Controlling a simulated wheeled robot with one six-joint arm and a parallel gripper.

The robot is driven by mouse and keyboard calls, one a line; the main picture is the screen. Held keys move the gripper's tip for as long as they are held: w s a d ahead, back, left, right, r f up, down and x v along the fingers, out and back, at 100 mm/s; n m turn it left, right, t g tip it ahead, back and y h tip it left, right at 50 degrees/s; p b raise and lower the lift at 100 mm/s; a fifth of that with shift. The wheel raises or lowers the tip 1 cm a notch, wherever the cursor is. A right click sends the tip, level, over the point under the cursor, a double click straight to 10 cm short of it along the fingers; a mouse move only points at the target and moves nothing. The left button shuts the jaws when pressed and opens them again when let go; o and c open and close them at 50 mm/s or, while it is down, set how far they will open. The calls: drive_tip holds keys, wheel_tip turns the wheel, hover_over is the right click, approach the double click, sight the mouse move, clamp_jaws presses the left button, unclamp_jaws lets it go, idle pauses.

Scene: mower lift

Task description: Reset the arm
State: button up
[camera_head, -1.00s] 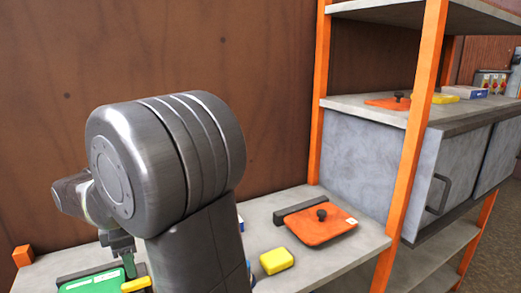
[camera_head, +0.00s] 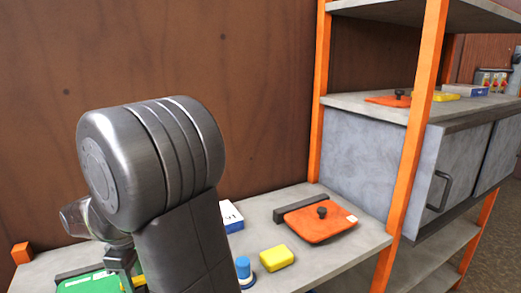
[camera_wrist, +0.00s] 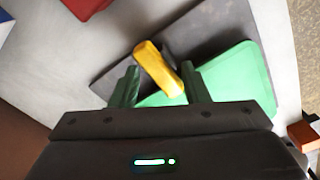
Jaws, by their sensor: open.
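My gripper (camera_wrist: 160,88) is open, its two fingers apart on either side of a yellow piece (camera_wrist: 158,70) in the wrist view. I cannot tell whether a finger touches it. The yellow piece lies over a green panel (camera_wrist: 235,75) with a dark grey plate beside it. In the head view my arm fills the left half and my gripper is mostly hidden low down. The green panel (camera_head: 88,284) shows there at the bottom left, partly cut off by the frame.
The grey bench holds a white box (camera_head: 231,215), a blue cylinder (camera_head: 243,268), a yellow block (camera_head: 276,258) and an orange plate with a black knob (camera_head: 322,222). An orange-posted shelf (camera_head: 405,150) stands at the right. A brown wall is behind.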

drive_tip(key=shift+m, duration=1.2)
drive_tip(key=shift+d+r, duration=0.1)
drive_tip(key=shift+r, duration=0.05)
